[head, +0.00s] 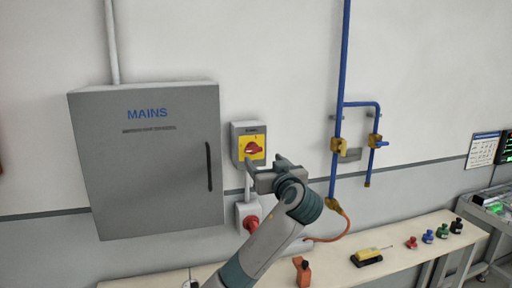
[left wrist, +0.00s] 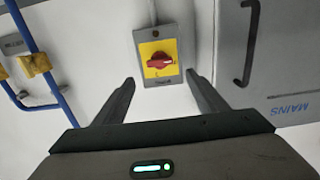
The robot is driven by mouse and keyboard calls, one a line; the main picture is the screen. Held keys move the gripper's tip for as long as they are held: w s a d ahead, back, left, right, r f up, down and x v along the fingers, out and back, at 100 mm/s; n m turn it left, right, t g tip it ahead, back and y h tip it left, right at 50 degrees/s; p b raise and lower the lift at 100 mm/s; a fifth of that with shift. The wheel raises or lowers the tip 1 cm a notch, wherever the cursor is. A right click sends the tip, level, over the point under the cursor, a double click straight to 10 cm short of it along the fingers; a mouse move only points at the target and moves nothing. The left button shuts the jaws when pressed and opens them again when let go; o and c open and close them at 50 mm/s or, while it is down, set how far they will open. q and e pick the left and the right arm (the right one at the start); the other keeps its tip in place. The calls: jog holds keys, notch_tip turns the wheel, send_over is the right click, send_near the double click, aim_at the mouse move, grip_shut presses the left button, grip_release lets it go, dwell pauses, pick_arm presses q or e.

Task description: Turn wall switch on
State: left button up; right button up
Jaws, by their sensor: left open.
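The wall switch (head: 252,148) is a grey box with a yellow plate and a red rotary knob, mounted on the wall right of the MAINS cabinet. In the left wrist view the switch (left wrist: 158,58) appears upside down, ahead of and between the open fingers. My left gripper (head: 262,168) is open and empty, just in front of the switch and to the lower right of its knob in the head view. In the left wrist view my left gripper (left wrist: 160,88) shows a gap between its fingertips and the knob. My right gripper is not in view.
The grey MAINS cabinet (head: 150,165) with a black handle stands out left of the switch. A red plug and socket (head: 249,218) sit below it. Blue pipes (head: 341,90) with yellow valves run on the right. A bench (head: 400,255) below holds several small items.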

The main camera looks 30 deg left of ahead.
aim_at(254, 150)
pick_arm(q)
jog(key=p+x, duration=0.3)
jog(key=x, duration=0.5)
jog(key=shift+w+a+r, duration=0.1)
jog(key=shift+a, duration=0.05)
jog(key=shift+w+a+p, duration=0.4)
jog(key=c, duration=1.1)
jog(key=shift+o, duration=0.2)
